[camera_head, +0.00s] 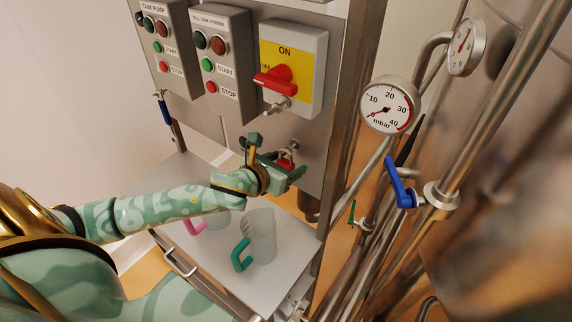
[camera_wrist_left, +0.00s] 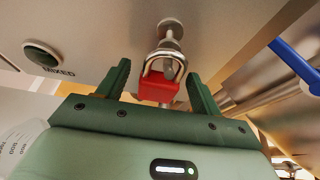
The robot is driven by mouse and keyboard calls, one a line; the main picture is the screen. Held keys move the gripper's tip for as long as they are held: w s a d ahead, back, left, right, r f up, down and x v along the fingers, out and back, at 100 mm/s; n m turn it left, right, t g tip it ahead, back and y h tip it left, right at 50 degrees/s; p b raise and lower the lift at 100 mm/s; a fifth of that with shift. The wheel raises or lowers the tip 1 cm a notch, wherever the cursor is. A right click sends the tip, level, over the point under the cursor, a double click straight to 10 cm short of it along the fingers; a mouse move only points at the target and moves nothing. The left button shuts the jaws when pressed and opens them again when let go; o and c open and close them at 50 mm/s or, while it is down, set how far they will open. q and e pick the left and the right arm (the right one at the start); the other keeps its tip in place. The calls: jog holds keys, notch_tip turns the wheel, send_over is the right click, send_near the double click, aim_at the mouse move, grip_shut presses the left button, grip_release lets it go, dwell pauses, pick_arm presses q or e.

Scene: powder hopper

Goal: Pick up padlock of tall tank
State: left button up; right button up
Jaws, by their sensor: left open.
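A red padlock (camera_head: 286,161) with a silver shackle hangs from a metal peg on the panel, below the yellow ON/OFF switch box. It also shows in the left wrist view (camera_wrist_left: 158,88), its shackle looped over the peg. My left gripper (camera_head: 274,159) is at the panel, open, with the padlock between its fingers. In the left wrist view, the two green fingers (camera_wrist_left: 158,74) stand either side of the red body, with gaps on both sides. The gripper partly hides the padlock in the head view. My right gripper is not in view.
The switch box (camera_head: 292,68) with a red handle and the TALL TANK button box (camera_head: 222,62) are above. A metal shelf (camera_head: 190,165) below holds mugs with teal (camera_head: 241,256) and pink handles. Pipes, a gauge (camera_head: 388,105) and a blue valve lever (camera_head: 399,183) crowd the right.

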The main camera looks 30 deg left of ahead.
pick_arm(q)
jog(key=shift+s+a, duration=0.1)
jog(key=c, duration=1)
jog(key=shift+c, duration=0.4)
jog(key=shift+r, duration=0.1)
jog(key=shift+r, duration=0.25)
jog(key=s+a+r+p, duration=0.1)
jog(key=s+r, duration=0.1)
jog(key=s, duration=1.6)
jog(key=shift+a+r+p, duration=0.15)
jog(key=shift+a+p, duration=0.05)
jog(key=shift+p, duration=0.1)
